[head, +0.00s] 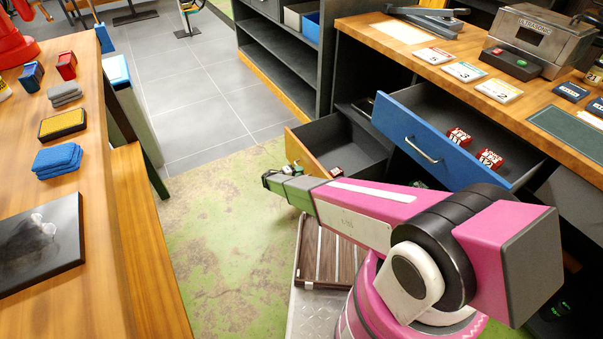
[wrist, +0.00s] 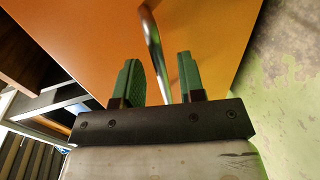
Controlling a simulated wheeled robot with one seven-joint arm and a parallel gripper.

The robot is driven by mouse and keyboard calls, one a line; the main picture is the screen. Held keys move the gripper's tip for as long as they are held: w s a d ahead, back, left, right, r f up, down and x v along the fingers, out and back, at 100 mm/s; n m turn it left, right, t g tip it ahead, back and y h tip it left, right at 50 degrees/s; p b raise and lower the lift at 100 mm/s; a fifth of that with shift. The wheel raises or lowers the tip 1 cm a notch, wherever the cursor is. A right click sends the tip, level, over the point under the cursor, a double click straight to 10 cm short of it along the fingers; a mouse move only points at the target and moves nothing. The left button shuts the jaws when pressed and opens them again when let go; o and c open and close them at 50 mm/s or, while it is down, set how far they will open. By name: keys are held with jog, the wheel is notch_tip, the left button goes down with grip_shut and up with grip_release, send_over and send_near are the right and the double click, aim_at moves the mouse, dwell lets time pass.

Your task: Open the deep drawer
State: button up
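The lower drawer with an orange front (head: 305,155), which looks like the deep drawer, stands pulled out under the bench in the head view. Its dark inside shows, with a few small items in it. In the wrist view its orange front (wrist: 215,45) fills most of the picture. A metal bar handle (wrist: 153,42) runs between my two green fingers. My gripper (wrist: 160,78) is open, with gaps visible beside the bar. In the head view my gripper (head: 280,179) is at the near side of the orange front; the handle is hidden there.
A blue-fronted drawer (head: 450,155) above and to the right is also open, holding red boxes (head: 489,159). The wooden bench (head: 440,75) carries cards and a metal ultrasonic unit (head: 540,38). A second bench (head: 95,200) stands left. Green floor (head: 215,220) between them is clear.

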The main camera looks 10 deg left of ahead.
jog(key=v, duration=0.9)
